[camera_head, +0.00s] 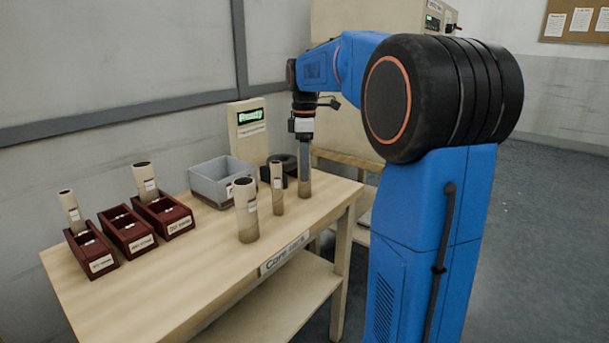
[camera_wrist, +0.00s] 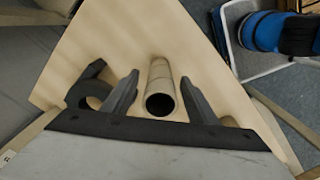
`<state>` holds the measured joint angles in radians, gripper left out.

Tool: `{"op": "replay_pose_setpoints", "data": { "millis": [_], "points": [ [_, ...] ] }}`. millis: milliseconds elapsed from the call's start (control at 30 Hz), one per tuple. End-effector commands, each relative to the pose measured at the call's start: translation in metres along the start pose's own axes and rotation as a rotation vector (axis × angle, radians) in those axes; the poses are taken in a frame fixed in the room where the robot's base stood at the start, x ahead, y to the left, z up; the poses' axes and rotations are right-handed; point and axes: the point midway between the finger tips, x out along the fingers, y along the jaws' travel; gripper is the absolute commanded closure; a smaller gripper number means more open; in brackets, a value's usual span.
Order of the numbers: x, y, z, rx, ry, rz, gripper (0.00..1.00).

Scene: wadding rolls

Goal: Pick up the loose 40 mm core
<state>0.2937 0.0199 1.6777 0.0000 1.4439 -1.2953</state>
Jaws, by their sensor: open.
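Three loose cardboard cores stand upright on the wooden table: a wide one (camera_head: 246,222), a thin one (camera_head: 277,195) and one (camera_head: 304,188) under my gripper. I cannot read sizes on them, so which is 40 mm is unclear. My gripper (camera_head: 304,145) points down over the third core at the table's right end. In the wrist view my gripper (camera_wrist: 160,80) is open, with one dark finger on each side of that core (camera_wrist: 159,75). Gaps show between the fingers and the core. The upper part of the core is hidden in the head view.
Three dark red holders (camera_head: 128,232) stand at the table's left; two have cores standing in them. A grey bin (camera_head: 224,182) and a display post (camera_head: 246,130) stand behind the loose cores. A dark ring-shaped object (camera_wrist: 82,95) lies near the gripper. The thin core is close beside.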

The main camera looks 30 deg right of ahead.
Motion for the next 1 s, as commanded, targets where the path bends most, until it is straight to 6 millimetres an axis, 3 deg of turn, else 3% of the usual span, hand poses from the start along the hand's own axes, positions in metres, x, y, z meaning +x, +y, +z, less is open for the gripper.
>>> {"op": "replay_pose_setpoints", "data": {
  "millis": [267, 467, 767, 1000],
  "points": [
    [0.003, 0.0, 0.0, 0.0, 0.0, 0.0, 0.47],
    [0.003, 0.0, 0.0, 0.0, 0.0, 0.0, 0.91],
    [0.001, 0.0, 0.0, 0.0, 0.0, 0.001, 0.91],
    [-0.028, 0.001, 0.0, 0.0, 0.001, 0.002, 0.91]
  ]
}}
